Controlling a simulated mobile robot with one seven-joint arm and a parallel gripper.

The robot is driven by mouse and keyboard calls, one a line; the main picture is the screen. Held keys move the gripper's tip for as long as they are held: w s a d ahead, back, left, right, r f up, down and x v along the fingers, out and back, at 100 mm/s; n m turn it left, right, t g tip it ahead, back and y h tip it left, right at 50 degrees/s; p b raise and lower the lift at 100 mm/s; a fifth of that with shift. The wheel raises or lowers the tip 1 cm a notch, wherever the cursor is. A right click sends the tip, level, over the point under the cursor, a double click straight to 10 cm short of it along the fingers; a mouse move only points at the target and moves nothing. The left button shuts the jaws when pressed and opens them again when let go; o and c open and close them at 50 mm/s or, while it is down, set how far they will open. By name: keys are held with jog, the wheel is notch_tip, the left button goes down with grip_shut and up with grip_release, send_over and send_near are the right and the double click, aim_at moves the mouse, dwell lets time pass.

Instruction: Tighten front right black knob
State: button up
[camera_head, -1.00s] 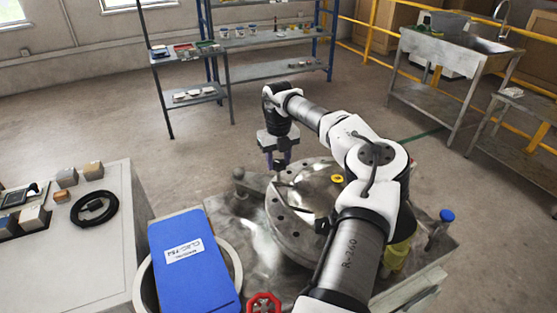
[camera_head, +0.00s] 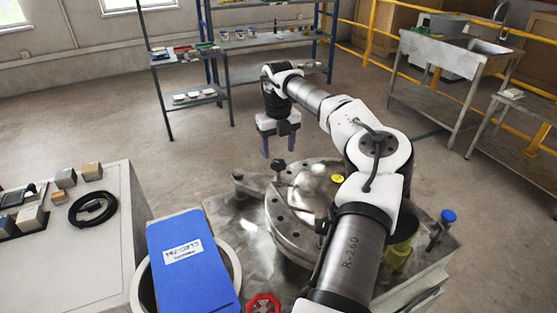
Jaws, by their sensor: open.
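A black knob (camera_head: 279,165) stands upright at the far left rim of the round metal lid (camera_head: 318,190) on the machine. My gripper (camera_head: 278,151) points down above this knob, with its two purple fingers spread apart and nothing between them. There looks to be a small gap between the fingertips and the knob. Another black knob (camera_head: 321,226) shows at the near side of the lid, partly beside my arm. My arm hides the right part of the lid, so any knobs there cannot be seen.
A blue binder (camera_head: 190,275) lies on a round white container at the left front. A red valve wheel (camera_head: 263,304) is at the bottom. A blue-capped post (camera_head: 447,216) stands at the machine's right corner. A grey bench (camera_head: 115,185) with a black cable is at left.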

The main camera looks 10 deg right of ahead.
notch_tip(320, 180, up, 9)
jog(key=b, duration=0.1)
dwell(0.3)
